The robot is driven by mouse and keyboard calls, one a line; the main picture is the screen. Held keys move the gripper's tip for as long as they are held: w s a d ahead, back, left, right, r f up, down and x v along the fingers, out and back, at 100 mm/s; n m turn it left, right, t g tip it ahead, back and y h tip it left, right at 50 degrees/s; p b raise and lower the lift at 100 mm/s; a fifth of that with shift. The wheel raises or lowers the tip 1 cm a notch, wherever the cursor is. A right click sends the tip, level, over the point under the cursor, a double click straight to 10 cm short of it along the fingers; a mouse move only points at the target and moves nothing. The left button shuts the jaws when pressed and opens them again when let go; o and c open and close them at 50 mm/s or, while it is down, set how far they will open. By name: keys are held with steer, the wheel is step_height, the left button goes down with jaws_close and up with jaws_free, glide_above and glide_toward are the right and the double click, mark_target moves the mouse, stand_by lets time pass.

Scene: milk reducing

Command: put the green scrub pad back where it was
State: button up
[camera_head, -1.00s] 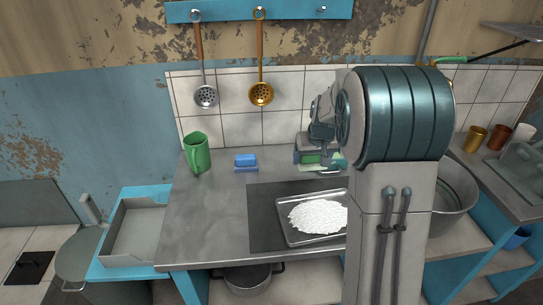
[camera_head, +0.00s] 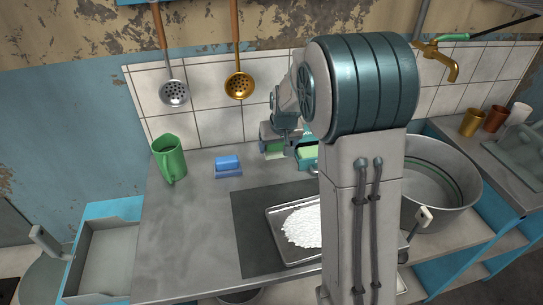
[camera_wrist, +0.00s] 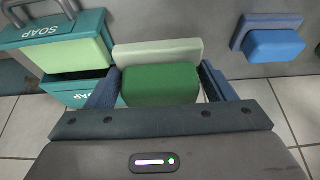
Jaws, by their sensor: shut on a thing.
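The green scrub pad (camera_wrist: 160,85) is between the two blue fingers of my gripper (camera_wrist: 161,70), which is shut on it. A pale green slab (camera_wrist: 158,50) lies right beyond the pad in the wrist view; I cannot tell whether they touch. In the head view my gripper (camera_head: 277,148) is low over the back of the counter, left of the teal soap box (camera_head: 307,163), and a little of the green pad (camera_head: 275,151) shows. My arm hides part of this area.
The soap box (camera_wrist: 62,55), holding a pale green bar, is close to the left finger. A blue sponge (camera_head: 228,162) on a darker blue base and a green mug (camera_head: 168,158) stand left. A tray of white grains (camera_head: 283,246) lies in front on a dark mat. The back tiled wall is close.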

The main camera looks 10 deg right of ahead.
mark_target(267, 163)
steer(key=w+a+f, duration=0.1)
steer(key=a+f, duration=0.1)
steer(key=a, duration=0.1)
steer(key=shift+w, duration=0.4)
steer(key=shift+f, duration=2.1)
steer(key=shift+f, duration=0.25)
steer(key=o, duration=1)
steer(key=shift+r, duration=0.1)
steer(key=shift+c, duration=0.2)
